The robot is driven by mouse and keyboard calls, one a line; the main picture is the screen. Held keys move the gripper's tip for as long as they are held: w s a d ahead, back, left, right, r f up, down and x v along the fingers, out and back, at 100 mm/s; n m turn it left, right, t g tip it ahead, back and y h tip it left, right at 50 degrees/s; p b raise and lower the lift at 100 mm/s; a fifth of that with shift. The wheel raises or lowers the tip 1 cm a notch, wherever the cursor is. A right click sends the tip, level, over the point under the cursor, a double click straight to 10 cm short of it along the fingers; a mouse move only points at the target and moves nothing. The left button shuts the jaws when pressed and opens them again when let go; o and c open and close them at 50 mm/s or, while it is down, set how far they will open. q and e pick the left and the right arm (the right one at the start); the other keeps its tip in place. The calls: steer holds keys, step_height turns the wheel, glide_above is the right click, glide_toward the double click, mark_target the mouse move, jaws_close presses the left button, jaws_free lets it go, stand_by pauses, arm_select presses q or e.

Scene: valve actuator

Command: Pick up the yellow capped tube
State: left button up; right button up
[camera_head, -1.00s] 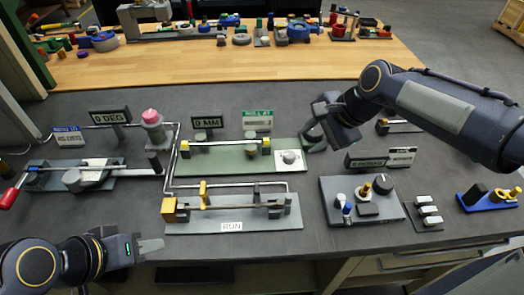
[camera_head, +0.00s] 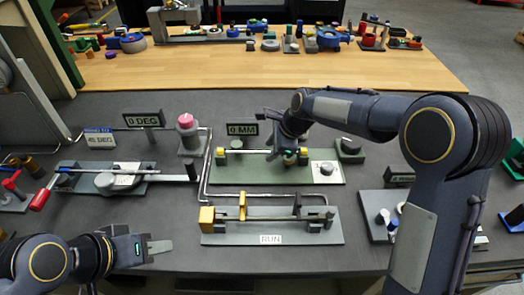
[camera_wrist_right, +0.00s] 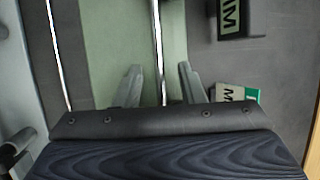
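The yellow capped tube (camera_head: 247,152) is a thin metal rod with yellow ends. It lies level above the green plate (camera_head: 260,177) in the head view. My right gripper (camera_head: 287,155) is over its right part and partly hides it. In the right wrist view, the open fingers (camera_wrist_right: 158,88) are on either side of the rod (camera_wrist_right: 158,35), with gaps showing. The near yellow cap is not visible in that view. My left gripper (camera_head: 158,248) is at the lower left, away from the tube; I cannot tell its opening.
A second rod with yellow fittings (camera_head: 206,218) stands on the grey RUN plate (camera_head: 325,236) in front. A 0 MM sign (camera_head: 242,129) stands behind the tube. A pink-topped post (camera_head: 186,122) and bent pipe are to the left. A knob block (camera_head: 326,168) is on the right.

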steer(key=shift+w+f, duration=0.1)
steer(key=shift+f, duration=0.05)
jaws_close()
stand_by(0.4)
